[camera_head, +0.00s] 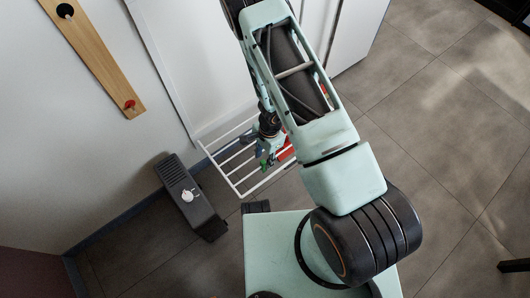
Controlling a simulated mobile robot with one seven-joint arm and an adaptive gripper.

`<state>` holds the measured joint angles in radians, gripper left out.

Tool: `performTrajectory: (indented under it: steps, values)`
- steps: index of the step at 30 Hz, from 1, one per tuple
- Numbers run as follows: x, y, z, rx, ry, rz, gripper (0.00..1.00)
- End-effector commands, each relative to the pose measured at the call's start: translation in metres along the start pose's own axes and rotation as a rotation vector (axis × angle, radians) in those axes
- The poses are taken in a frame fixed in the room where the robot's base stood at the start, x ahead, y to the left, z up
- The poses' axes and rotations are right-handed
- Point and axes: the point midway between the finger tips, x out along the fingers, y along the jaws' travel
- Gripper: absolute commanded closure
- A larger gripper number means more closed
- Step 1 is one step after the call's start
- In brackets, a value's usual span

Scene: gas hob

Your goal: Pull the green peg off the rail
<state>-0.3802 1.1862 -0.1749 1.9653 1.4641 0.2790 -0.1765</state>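A white wire rack with parallel rails (232,172) stands out from the wall cabinet near the middle of the view. A small green peg (263,165) shows at the rack's bars. My gripper (265,155) is right at the green peg, over the rack, pointing down. The gripper is small and partly hidden by my own arm. I cannot tell whether its fingers are apart or closed on the peg. A red thing (287,149) shows on the right part of the rack, partly hidden behind my arm.
A dark grey box heater with a white knob (188,196) stands on the floor left of the rack. A wooden board (95,55) with a red knob (129,104) hangs on the left wall. The tiled floor (450,130) to the right is mostly clear.

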Motion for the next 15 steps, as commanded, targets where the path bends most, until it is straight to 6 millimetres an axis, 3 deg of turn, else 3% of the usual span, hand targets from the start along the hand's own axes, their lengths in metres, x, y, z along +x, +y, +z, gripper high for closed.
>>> performTrajectory:
  steps: [1, 6, 15]
  values:
    - [0.012, 0.001, 0.0, 0.0, -0.001, 0.002, 0.65]
    - [0.027, 0.0, 0.001, -0.001, -0.001, 0.001, 0.65]
    - [0.032, -0.001, 0.001, -0.001, 0.0, -0.001, 0.65]
